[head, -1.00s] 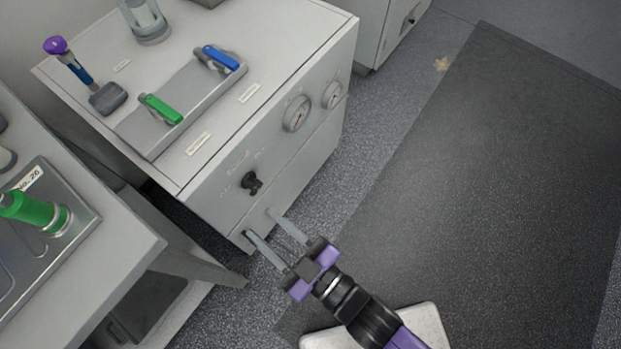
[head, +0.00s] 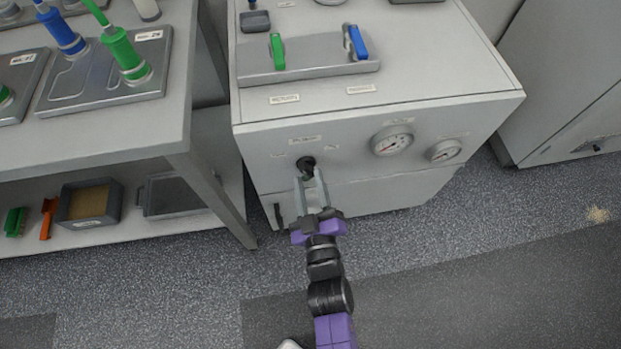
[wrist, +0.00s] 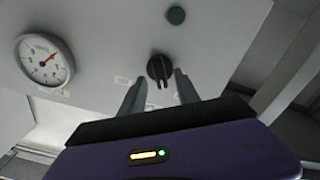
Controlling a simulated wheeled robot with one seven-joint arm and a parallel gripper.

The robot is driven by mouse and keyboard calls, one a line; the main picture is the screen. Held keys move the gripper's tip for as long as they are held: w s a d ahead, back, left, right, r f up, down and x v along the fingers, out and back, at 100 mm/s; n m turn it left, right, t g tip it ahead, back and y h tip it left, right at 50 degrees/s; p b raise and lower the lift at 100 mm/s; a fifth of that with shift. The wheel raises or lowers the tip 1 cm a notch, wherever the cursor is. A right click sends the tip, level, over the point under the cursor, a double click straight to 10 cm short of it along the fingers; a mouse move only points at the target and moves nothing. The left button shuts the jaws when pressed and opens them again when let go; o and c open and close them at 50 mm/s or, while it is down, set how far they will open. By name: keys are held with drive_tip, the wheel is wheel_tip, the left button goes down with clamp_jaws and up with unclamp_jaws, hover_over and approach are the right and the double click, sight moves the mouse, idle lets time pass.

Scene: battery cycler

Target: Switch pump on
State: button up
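A black rotary knob (head: 306,163) sits on the front panel of a light grey cabinet (head: 350,190), with small labels around it. The knob also shows in the wrist view (wrist: 160,69), where its ridge runs roughly up and down. My gripper (head: 309,178) is in front of the knob with its two grey fingers apart. In the wrist view the fingertips (wrist: 159,80) lie left and right of the knob's lower part, with visible gaps. I cannot tell whether they reach around it in depth. The gripper is open and empty.
Two dials (head: 392,141) (head: 444,151) are right of the knob. A black handle (head: 278,214) is low on the cabinet.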

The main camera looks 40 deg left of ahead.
drive_tip(key=shift+w+a, duration=0.45)
drive_tip(key=shift+a, duration=0.1)
clamp_jaws()
drive_tip(key=shift+r+m, duration=0.1)
drive_tip(key=shift+m, duration=0.2)
drive_tip(key=m+p, duration=0.2)
drive_tip(key=shift+r+m, duration=0.1)
drive_tip(key=shift+m, duration=0.2)
drive_tip(key=m+p, duration=0.2)
drive_tip(key=shift+d+m, duration=0.1)
drive_tip(key=shift+m, duration=0.3)
drive_tip(key=m+p, duration=0.2)
drive_tip(key=m, duration=0.3)
drive_tip(key=shift+w+d+m, duration=0.1)
drive_tip(key=shift+w+m, duration=0.05)
drive_tip(key=shift+m, duration=0.25)
drive_tip(key=shift+f, duration=0.2)
